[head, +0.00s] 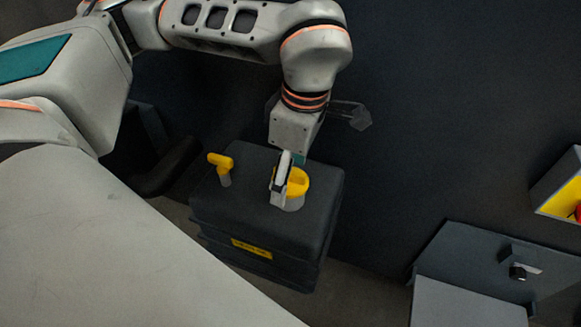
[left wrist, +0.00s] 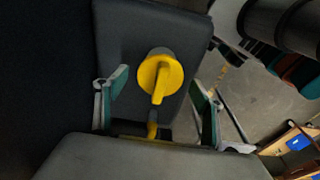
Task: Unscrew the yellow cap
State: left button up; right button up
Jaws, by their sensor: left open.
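The yellow cap (head: 299,182) sits on a pale round neck on top of a dark grey tank (head: 243,196). In the left wrist view the cap (left wrist: 168,69) is a yellow disc with a raised bar across it. My left gripper (head: 284,172) points down at the cap, and one finger hides part of the cap in the head view. In the left wrist view the left gripper (left wrist: 158,84) is open, with one finger on each side of the cap and visible gaps to it. My right gripper is not in view.
A yellow T-shaped handle (head: 220,162) stands on the tank left of the cap. A yellow label (head: 252,249) is on the tank's front. A dark wall is behind. A grey box-like unit (head: 470,285) and a yellow-lined bin (head: 560,190) are at the right.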

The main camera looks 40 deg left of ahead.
pick_arm(q)
jog(key=shift+c, duration=0.4)
